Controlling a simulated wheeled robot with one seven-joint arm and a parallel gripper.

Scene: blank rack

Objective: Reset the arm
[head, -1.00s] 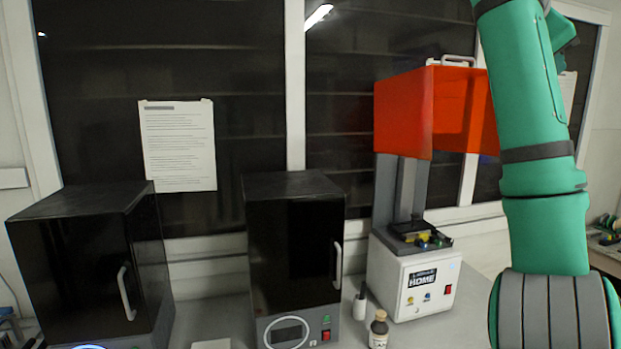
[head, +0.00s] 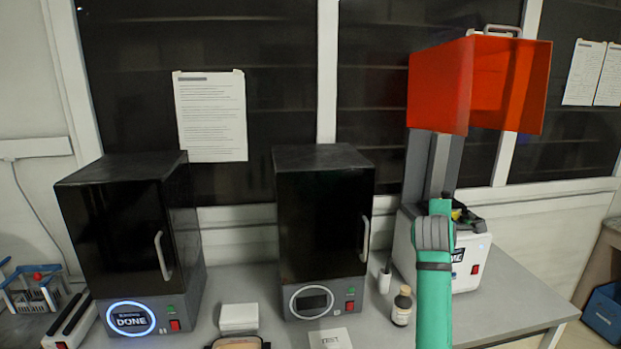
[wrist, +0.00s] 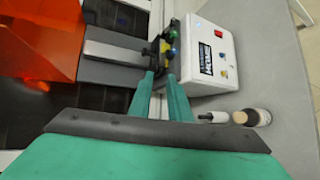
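My green arm shows in the head view, upright in front of the red-hooded machine (head: 440,85). My gripper (wrist: 160,76) shows in the wrist view as two green fingers with a gap between them. The fingers are apart and I see nothing held. In that view they point toward the machine's platform, which carries small dark, yellow and blue pieces (wrist: 167,42). I cannot tell whether they touch it. In the head view the arm hides the gripper and part of the machine's white base (head: 466,280).
Two black cabinets, a left one (head: 120,230) and a middle one (head: 322,220), stand on the grey bench (head: 515,300). The left one's display reads DONE. A brown bottle (head: 401,308) and a small white bottle (head: 384,280) stand near the arm. A white box (head: 239,318) sits between the cabinets.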

